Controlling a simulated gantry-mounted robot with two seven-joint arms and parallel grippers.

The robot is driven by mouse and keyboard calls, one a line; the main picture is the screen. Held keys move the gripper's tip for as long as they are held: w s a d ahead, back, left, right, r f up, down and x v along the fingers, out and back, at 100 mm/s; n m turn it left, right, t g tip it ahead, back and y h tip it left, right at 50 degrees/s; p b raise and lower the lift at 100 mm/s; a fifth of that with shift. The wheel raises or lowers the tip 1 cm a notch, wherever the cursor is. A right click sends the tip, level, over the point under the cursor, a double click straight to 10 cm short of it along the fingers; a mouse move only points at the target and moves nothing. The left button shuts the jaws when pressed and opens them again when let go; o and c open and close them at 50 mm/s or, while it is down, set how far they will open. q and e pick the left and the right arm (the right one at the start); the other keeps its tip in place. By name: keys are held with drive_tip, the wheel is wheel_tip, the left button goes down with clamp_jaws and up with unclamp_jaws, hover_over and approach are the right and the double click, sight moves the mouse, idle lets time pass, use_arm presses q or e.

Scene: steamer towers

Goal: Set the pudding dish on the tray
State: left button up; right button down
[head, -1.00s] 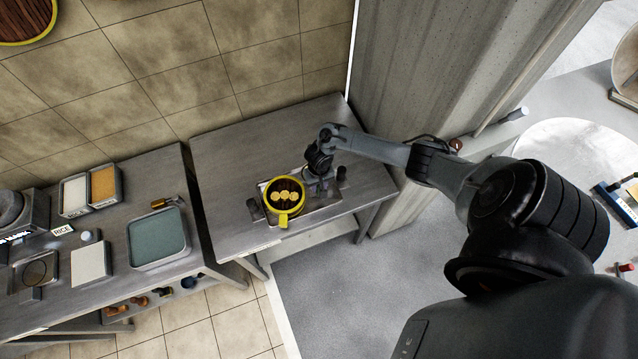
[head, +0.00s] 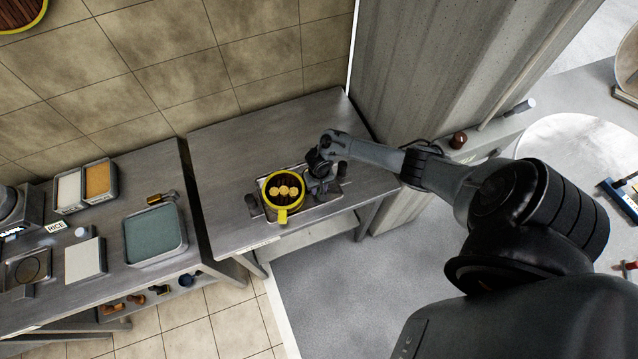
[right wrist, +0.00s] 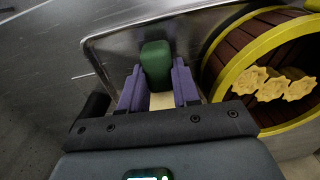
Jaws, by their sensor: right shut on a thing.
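The metal tray (head: 303,214) lies on the grey table with dark handles at its ends. A yellow-rimmed round steamer (head: 283,206) stands on its left part, with several yellow flower-shaped pieces inside. My right gripper (head: 318,187) is low over the tray, right of the steamer. In the right wrist view my right gripper (right wrist: 158,88) has purple fingers on either side of a rounded green piece (right wrist: 156,62), with a cream patch below it. The green piece may be part of the pudding dish; most of it is hidden. Its contact with the tray cannot be told. My left gripper is not seen.
The grey table (head: 235,140) is bare behind and left of the tray. A second table at the left holds a teal-lined tray (head: 155,235), a white board (head: 85,268) and bins (head: 85,187). A concrete wall stands right of the table.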

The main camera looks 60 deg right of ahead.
drive_tip(key=shift+f+b, duration=0.35)
drive_tip(key=shift+f, duration=0.15)
idle(0.6)
drive_tip(key=c, duration=0.8)
unclamp_jaws()
drive_tip(key=shift+c, duration=0.2)
drive_tip(key=shift+o, duration=0.5)
wheel_tip(320, 180, up, 10)
drive_tip(key=p, duration=0.3)
drive_tip(key=shift+r, duration=0.4)
